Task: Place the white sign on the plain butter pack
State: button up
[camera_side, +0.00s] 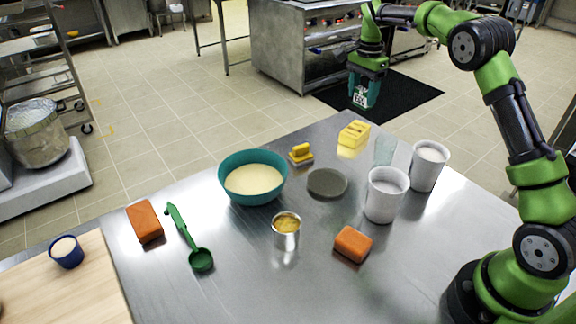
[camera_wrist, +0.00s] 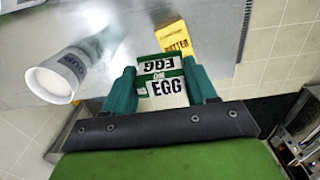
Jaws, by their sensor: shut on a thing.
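The white sign (camera_side: 360,98) is in my gripper (camera_side: 363,92), held up beyond the far edge of the steel table. In the wrist view the sign (camera_wrist: 165,92) reads "EGG" in black, has green bands and sits between my gripper's teal fingers (camera_wrist: 162,80). A yellow butter pack (camera_side: 354,133) lies on the table near its far edge, below and apart from my gripper. It also shows behind the sign in the wrist view (camera_wrist: 176,38), with black lettering partly hidden by the sign.
White cups (camera_side: 386,197) (camera_side: 428,168) and a clear glass (camera_side: 385,151) stand right of the pack. A small yellow-topped item (camera_side: 301,153), a grey disc (camera_side: 327,183) and a teal bowl (camera_side: 253,180) are left of it. The air around my gripper is clear.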

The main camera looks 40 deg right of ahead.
notch_tip(320, 180, down, 10)
jog(key=shift+f, duration=0.1)
dwell(0.4)
jog(key=shift+f, duration=0.1)
jog(key=o, duration=1)
jog(key=shift+o, duration=0.2)
